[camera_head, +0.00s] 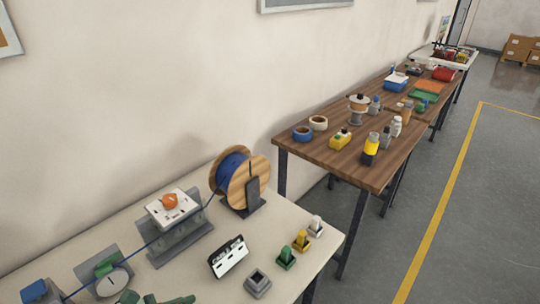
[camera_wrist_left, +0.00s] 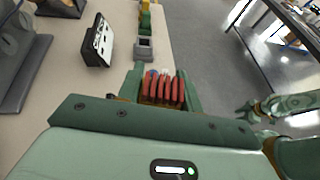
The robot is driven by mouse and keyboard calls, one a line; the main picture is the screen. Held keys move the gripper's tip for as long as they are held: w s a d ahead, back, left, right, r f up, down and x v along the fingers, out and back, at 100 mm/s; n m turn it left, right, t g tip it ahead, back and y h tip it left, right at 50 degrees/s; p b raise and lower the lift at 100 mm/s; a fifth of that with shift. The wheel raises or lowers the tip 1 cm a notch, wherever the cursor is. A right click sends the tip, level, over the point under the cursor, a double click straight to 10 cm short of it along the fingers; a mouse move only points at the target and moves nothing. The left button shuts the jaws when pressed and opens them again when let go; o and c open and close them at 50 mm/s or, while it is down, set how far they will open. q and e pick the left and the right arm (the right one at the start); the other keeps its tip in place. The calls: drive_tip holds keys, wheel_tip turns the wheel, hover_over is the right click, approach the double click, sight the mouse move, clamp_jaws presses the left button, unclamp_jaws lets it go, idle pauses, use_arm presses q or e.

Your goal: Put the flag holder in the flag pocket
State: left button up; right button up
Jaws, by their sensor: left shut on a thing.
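My left gripper (camera_wrist_left: 163,88) is shut, with red ridged pieces and a small greyish-purple bit between its green fingers. I take the held thing as the flag holder, but its shape is mostly hidden. The gripper's green parts also show at the bottom edge of the head view (camera_head: 157,299). A grey square pocket (camera_head: 257,283) with an empty-looking opening stands on the pale table. In the left wrist view the pocket (camera_wrist_left: 144,47) is just beyond the fingertips, apart from them. Part of my right arm, with its gripper (camera_wrist_left: 256,112), shows at the right; its jaws are unclear.
Green (camera_head: 287,259), yellow (camera_head: 301,241) and white (camera_head: 316,227) pieces stand in a row beyond the pocket. A black-and-white tilted panel (camera_head: 229,257) is left of it. A blue wire spool (camera_head: 240,179) stands behind. The table edge is close on the right.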

use_arm(q)
drive_tip(key=w+a+r+b, duration=0.2)
drive_tip(key=w+r+b, duration=0.4)
drive_tip(key=r, duration=0.5)
drive_tip(key=shift+a+r+m+g, duration=0.2)
drive_tip(key=shift+r+m+g, duration=0.1)
drive_tip(key=shift+g, duration=0.1)
drive_tip(key=shift+w, duration=0.2)
